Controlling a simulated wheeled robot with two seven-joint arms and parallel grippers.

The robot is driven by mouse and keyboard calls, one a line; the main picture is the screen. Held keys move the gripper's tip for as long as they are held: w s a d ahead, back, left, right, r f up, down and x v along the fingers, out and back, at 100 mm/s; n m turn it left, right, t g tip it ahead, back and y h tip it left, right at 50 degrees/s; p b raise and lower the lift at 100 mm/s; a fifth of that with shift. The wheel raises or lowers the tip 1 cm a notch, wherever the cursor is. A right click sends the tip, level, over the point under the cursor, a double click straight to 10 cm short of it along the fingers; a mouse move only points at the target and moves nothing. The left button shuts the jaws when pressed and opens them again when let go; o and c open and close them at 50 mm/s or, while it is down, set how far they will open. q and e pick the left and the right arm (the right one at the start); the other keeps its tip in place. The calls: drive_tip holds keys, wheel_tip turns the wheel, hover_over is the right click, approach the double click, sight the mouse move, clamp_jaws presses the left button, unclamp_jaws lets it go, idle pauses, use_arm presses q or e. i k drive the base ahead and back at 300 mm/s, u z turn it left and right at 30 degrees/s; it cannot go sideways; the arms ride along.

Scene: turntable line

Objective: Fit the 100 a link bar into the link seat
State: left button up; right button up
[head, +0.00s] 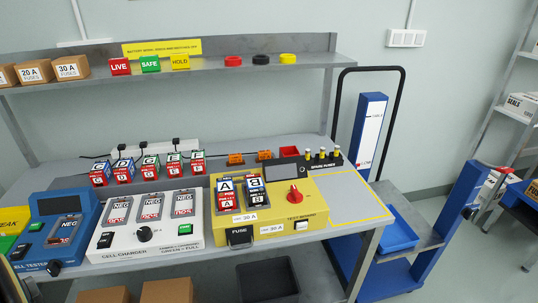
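No part marked 100 A and no seat marked as a link seat can be made out in the head view. The yellow test unit (325,207) stands on the bench. It holds two upright cells, A (227,196) and B (256,192). Its front has a black fuse part (240,237), labels that seem to read 30 A, a red knob (294,195) and a white switch (301,226). Two small orange parts (236,158) (265,157) lie behind it; their markings are too small to read. Neither of my grippers is in view.
The white cell charger (190,233) and blue cell tester (81,203) stand left of the yellow unit. A blue cart (372,110) stands right. Bare bench (352,187) shows right.

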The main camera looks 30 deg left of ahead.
sight(279, 217)
drive_tip(key=u, duration=0.25)
drive_tip(key=i, duration=0.9)
drive_tip(key=u, duration=0.75)
